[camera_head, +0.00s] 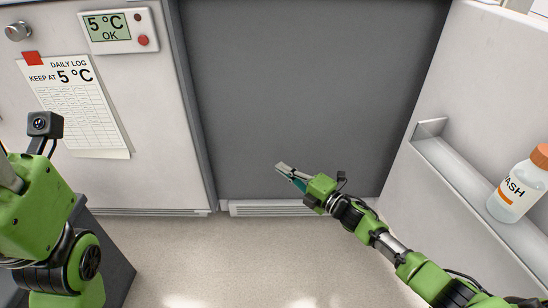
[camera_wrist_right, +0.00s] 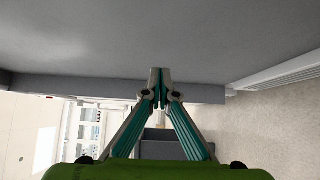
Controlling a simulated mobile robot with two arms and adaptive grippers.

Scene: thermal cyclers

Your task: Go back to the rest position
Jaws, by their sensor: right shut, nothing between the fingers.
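My right gripper (camera_head: 284,170) is in the middle of the head view, at the end of my green right arm, in front of a dark grey panel. It is shut and empty. In the right wrist view its two teal-lined fingers (camera_wrist_right: 160,75) meet at the tips with nothing between them. My left arm shows at the left edge of the head view, and its gripper's fingers are not visible there.
A dark grey panel (camera_head: 310,80) stands ahead. A white unit (camera_head: 150,100) with a 5 °C display (camera_head: 108,27) and a daily log sheet (camera_head: 78,105) is at left. A wash bottle (camera_head: 515,190) stands on a ledge (camera_head: 460,180) at right. The floor (camera_head: 240,260) is clear.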

